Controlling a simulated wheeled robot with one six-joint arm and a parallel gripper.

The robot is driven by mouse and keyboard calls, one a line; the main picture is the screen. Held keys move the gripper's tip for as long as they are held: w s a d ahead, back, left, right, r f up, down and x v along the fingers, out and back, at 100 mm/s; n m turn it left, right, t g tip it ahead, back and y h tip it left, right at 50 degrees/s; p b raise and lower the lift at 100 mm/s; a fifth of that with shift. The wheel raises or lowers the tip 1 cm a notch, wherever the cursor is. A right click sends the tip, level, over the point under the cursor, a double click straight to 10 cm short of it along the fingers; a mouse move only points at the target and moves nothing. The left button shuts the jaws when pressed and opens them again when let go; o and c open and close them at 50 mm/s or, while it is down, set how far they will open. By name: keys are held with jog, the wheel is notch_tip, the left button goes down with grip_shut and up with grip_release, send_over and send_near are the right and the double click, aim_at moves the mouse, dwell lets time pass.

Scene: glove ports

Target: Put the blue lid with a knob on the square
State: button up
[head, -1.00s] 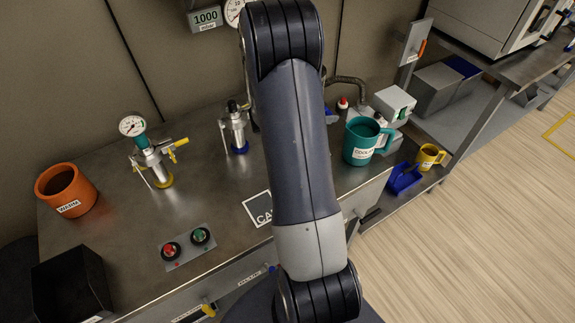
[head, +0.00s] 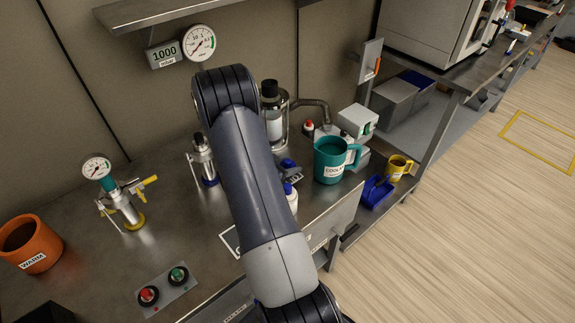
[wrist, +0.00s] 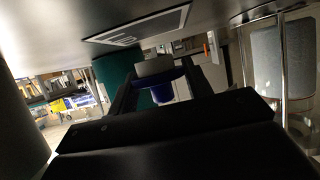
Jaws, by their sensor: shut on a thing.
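My gripper (wrist: 158,88) shows in the wrist view, its two dark fingers shut on the blue lid (wrist: 163,97). A pale part shows just above the blue in that picture; I cannot tell whether it belongs to the lid. The square (head: 228,242) is a white-outlined mark on the steel bench, partly covered by my arm.
A glass vessel (head: 273,122) stands behind. A clamped valve (head: 205,160), a button box (head: 164,290) and an orange pot (head: 32,248) are to the left.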

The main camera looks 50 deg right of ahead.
jog(key=shift+f+b, duration=0.35)
jog(key=shift+f, duration=0.1)
jog(key=shift+s+f, duration=0.1)
jog(key=o, duration=0.9)
jog(key=shift+s+a+f, duration=0.1)
jog(key=shift+f, duration=0.1)
jog(key=shift+o, duration=0.2)
jog(key=shift+r, duration=0.35)
jog(key=v, duration=1.2)
jog(key=shift+w+r+p, duration=0.2)
jog(key=shift+r+p, duration=0.1)
jog(key=shift+r, duration=0.15)
